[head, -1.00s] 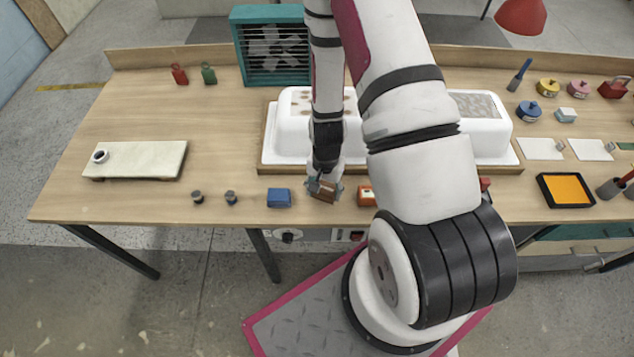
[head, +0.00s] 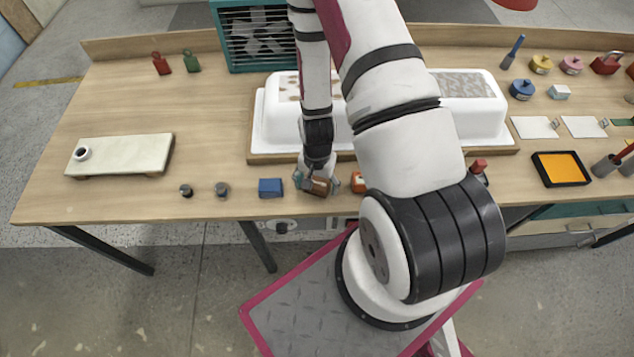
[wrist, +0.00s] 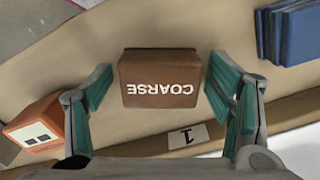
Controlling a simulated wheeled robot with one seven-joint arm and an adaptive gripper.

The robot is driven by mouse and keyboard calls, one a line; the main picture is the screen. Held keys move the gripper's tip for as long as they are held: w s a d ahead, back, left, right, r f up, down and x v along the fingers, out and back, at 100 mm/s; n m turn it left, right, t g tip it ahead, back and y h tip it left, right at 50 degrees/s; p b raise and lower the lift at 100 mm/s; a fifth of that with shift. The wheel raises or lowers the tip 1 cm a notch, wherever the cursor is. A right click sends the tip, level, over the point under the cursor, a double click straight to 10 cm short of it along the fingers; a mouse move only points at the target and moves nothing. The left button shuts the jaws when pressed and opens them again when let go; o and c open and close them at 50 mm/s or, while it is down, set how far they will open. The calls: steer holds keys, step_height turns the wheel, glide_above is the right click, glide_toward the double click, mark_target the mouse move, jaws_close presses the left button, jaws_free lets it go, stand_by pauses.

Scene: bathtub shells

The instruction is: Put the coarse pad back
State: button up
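The coarse pad is a brown block marked COARSE (wrist: 160,78). In the wrist view it lies on the wooden bench near a small tag marked 1 (wrist: 188,137), between my gripper's two green-padded fingers. My gripper (wrist: 161,88) is open, with a clear gap on each side of the pad. In the head view the pad (head: 319,187) is at the bench's front edge, partly covered by my gripper (head: 317,184).
A blue block (head: 270,187) lies left of the pad and an orange block (head: 358,182) right of it. The white bathtub shell (head: 275,125) on its wooden base stands just behind.

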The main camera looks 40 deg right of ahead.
step_height(320, 180, up, 12)
steer(key=b, duration=0.1)
step_height(320, 180, up, 12)
steer(key=n+t, duration=0.2)
steer(key=n, duration=0.1)
glide_above(317, 183)
steer(key=w+a, duration=0.3)
steer(key=w, duration=0.1)
step_height(317, 183, up, 10)
steer(key=a+n+t, duration=0.1)
steer(key=a+n, duration=0.1)
steer(key=n, duration=0.1)
steer(key=s+a+r+n+t, duration=0.1)
steer(key=s+a+r+n, duration=0.1)
steer(key=s+r, duration=0.3)
steer(key=s+a+r+n+t, duration=0.1)
steer(key=s+a+r+n, duration=0.1)
steer(key=s+r, duration=0.4)
step_height(317, 183, up, 4)
steer(key=shift+f+n+t, duration=0.1)
steer(key=shift+n+t, duration=0.2)
steer(key=shift+n, duration=0.3)
steer(key=shift+w+f+b, duration=1.1)
steer(key=shift+w+b, duration=0.15)
steer(key=shift+w, duration=0.05)
